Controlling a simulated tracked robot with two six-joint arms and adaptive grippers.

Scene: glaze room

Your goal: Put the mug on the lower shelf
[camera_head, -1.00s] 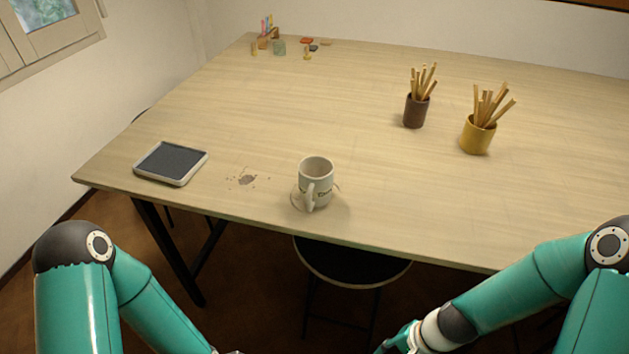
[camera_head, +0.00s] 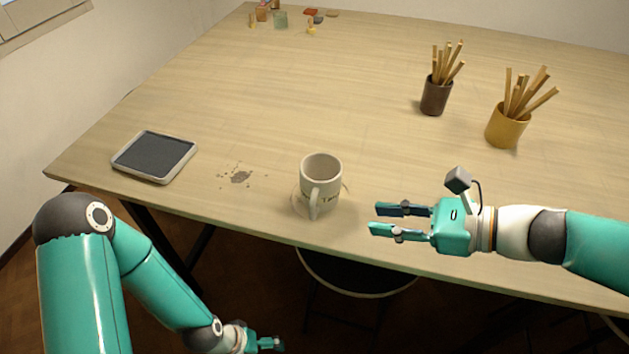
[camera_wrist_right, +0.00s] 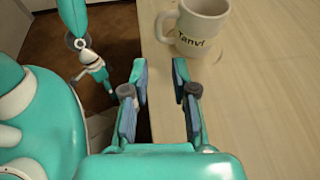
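A white mug (camera_head: 321,180) with dark lettering stands upright near the table's front edge, its handle toward me. A pale ring mark lies at its base. In the right wrist view the mug (camera_wrist_right: 203,25) shows at the top, ahead of and right of the fingers, with "Tanvi" on it. My right gripper (camera_head: 374,219) is open and empty, right of the mug and apart from it, its fingers pointing left. The right wrist view shows the open gap between the fingers (camera_wrist_right: 160,75). My left gripper (camera_head: 278,345) is low at the bottom edge, partly cut off. No shelf is in view.
A dark-topped tray-like pad (camera_head: 154,156) lies at the table's left, beside a brown stain (camera_head: 241,177). A dark cup (camera_head: 435,97) and a yellow cup (camera_head: 507,128) of sticks stand at right. Small items sit far back. A stool (camera_head: 360,281) is below the front edge.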

